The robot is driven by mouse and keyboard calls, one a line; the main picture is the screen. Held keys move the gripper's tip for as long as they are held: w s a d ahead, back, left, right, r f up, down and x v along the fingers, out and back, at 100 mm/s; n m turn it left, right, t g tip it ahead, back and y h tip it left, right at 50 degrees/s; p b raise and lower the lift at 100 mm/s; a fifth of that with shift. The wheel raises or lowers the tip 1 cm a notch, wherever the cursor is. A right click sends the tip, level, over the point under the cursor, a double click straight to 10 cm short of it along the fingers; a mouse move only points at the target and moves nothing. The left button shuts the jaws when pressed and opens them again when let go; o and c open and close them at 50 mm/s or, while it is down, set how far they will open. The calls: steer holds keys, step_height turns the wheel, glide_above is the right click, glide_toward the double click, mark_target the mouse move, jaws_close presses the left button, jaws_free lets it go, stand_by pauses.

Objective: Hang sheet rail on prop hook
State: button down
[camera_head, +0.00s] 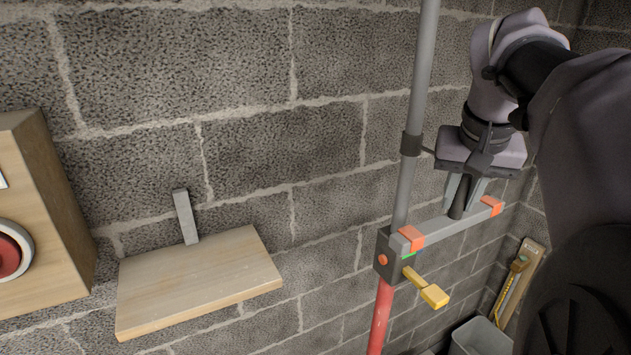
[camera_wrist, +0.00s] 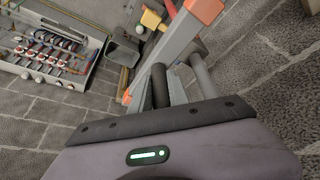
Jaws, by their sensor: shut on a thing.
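The sheet rail (camera_head: 446,230) is a grey bar with orange ends. My gripper (camera_head: 461,205) is shut on its middle and holds it roughly level. The rail also shows in the wrist view (camera_wrist: 172,45), between my fingers (camera_wrist: 164,84) and the floor. The prop (camera_head: 422,60) is an upright pole, grey above and red below. It carries a dark block (camera_head: 395,262) with a green mark and a yellow-ended handle (camera_head: 434,295). The rail's left orange end overlaps the block's top in the head view; whether they touch, I cannot tell. A dark collar (camera_head: 411,143) higher up has a short arm, partly hidden. No hook shows clearly.
A wooden shelf (camera_head: 200,285) with a grey upright piece is on the block wall at left. A wooden box with a red button (camera_head: 8,255) is beside it. A grey bin (camera_head: 480,338) stands low at right.

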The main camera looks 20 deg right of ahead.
steer(key=shift+s+a+r, duration=0.1)
steer(key=shift+s+r, duration=0.1)
steer(key=shift+s, duration=0.35)
steer(key=shift+s+r, duration=0.15)
steer(key=shift+s, duration=0.35)
steer(key=w+f, duration=0.2)
steer(key=w, duration=0.7)
steer(key=shift+w+a+f+p, duration=0.2)
steer(key=shift+a+f+p, duration=0.1)
steer(key=shift+a, duration=0.1)
steer(key=shift+f, duration=0.1)
steer(key=c, duration=1.2)
jaws_free()
steer(key=shift+f, duration=0.1)
